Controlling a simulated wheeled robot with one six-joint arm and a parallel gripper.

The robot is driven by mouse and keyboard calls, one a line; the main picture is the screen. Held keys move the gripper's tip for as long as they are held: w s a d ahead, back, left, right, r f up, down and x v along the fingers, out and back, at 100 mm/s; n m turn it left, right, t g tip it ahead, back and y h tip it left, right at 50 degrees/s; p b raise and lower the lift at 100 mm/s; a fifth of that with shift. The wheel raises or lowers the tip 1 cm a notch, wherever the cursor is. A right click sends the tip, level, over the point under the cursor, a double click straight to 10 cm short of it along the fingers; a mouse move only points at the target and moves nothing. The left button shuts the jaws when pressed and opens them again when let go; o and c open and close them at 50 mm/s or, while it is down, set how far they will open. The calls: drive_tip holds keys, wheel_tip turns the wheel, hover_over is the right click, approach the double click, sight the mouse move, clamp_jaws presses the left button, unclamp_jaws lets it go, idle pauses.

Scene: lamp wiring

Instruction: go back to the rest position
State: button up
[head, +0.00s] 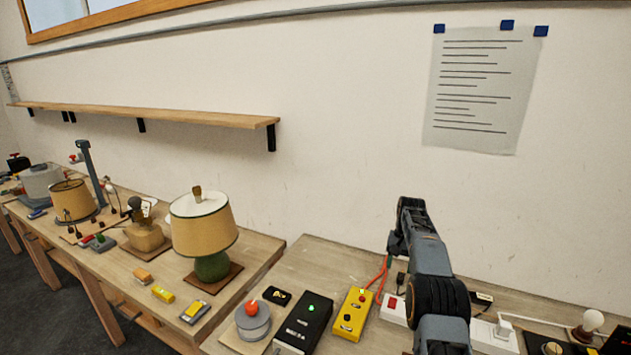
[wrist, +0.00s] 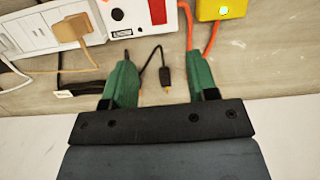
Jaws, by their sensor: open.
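My gripper (wrist: 162,72) is open, its two green fingers spread wide with nothing gripped. In the wrist view a thin black lead with a small dark plug end (wrist: 166,76) shows in the gap between the fingers, apart from both. Beyond the fingers are a white box with a red switch (wrist: 157,12) and part of a yellow box (wrist: 220,8) with orange-red leads.
On the right bench are a black box with a green light (head: 304,325), the yellow box (head: 353,313) and a bulb (head: 592,320) at the far right. A green lamp with a tan shade (head: 203,232) stands on the left bench. The wall above the arm is clear except for a sheet (head: 482,90).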

drive_tip(key=s+a+r+n+t, duration=0.1)
drive_tip(key=s+a+r+t, duration=0.1)
drive_tip(key=s, duration=0.9)
drive_tip(key=s+a+r+n+t+h, duration=0.1)
drive_tip(key=s+a+r+n+t, duration=0.1)
drive_tip(key=s+a+r, duration=0.2)
drive_tip(key=s+a+r+n+t, duration=0.2)
drive_tip(key=s+a, duration=0.6)
drive_tip(key=s, duration=1)
wheel_tip(320, 180, up, 2)
drive_tip(key=shift+s+r+t, duration=0.1)
drive_tip(key=shift+s+t, duration=0.2)
drive_tip(key=shift+t, duration=0.1)
drive_tip(key=shift+c, duration=1)
drive_tip(key=shift+s, duration=0.15)
